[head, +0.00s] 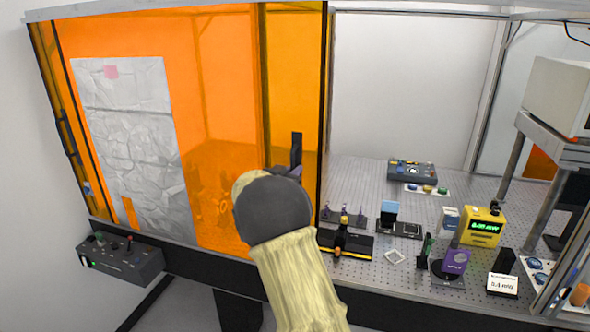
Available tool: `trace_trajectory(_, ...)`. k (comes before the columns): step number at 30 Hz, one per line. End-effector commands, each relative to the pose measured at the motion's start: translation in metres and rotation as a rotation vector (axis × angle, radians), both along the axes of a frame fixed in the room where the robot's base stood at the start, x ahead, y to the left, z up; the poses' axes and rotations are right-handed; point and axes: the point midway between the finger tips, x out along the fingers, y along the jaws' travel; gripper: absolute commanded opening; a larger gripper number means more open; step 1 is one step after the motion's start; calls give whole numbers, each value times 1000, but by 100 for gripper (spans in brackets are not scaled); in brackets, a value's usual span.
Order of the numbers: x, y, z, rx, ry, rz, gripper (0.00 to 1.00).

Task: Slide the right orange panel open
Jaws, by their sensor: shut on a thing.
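The orange panels fill the left half of the enclosure front. The right orange panel (290,75) shows as a darker amber strip with a black right edge, beside the wider, brighter orange area. Where the two panels overlap is hard to tell. A dark upright handle (297,145) stands out near that strip. My gripper (295,172) is at the handle's lower part and is shut on it. My round wrist and pale-sleeved forearm hide most of the fingers and the lower panel. The right half of the front is open to the optical table.
The perforated table (370,180) carries several optics, a yellow power meter (482,227) and a black-and-yellow stage (345,243) close to my forearm. A grey control box (122,258) juts out at lower left. A raised shelf (550,140) stands at right.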

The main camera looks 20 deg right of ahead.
Motion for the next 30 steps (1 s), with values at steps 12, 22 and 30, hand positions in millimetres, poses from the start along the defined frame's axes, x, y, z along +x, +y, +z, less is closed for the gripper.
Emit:
trace_trajectory(12, 0, 1, 2, -1, -4, 0, 30)
trace_trajectory(22, -1, 2, 0, 0, -1, 1, 30)
trace_trajectory(30, -23, 27, -2, -1, -2, 3, 30)
